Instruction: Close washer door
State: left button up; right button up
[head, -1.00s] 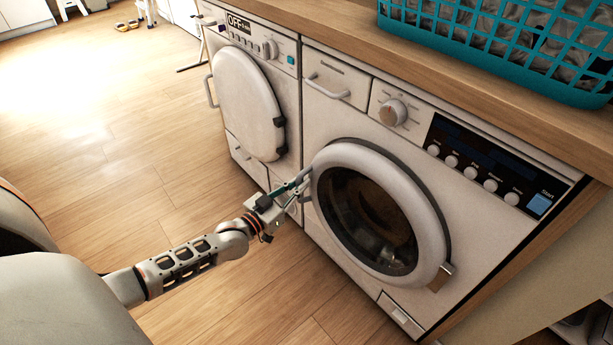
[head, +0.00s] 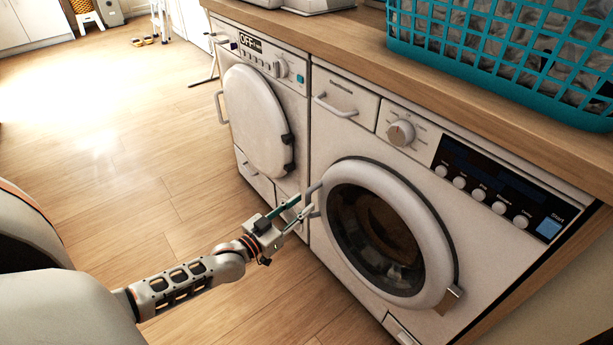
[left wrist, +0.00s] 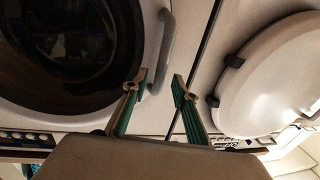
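The washer is the right-hand front-loading machine (head: 400,165). Its round door (head: 435,245) has a pale ring and dark glass, with the hinge at its right side. The door lies close to the washer's front; I cannot tell whether it is fully flush. The door handle (head: 311,196) is on the door's left edge and also shows in the left wrist view (left wrist: 162,52). My left gripper (head: 304,206) is beside the handle. In the left wrist view its fingers (left wrist: 159,88) are apart and empty, with the handle beyond the tips. My right gripper is not in view.
A second machine with a shut white round door (head: 255,120) stands to the left. A wooden counter (head: 350,45) runs above both and carries a teal laundry basket (head: 480,65).

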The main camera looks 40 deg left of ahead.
pick_arm(q)
jog(key=s, duration=0.8)
jog(key=shift+s+a, duration=0.25)
jog(key=shift+s, duration=0.1)
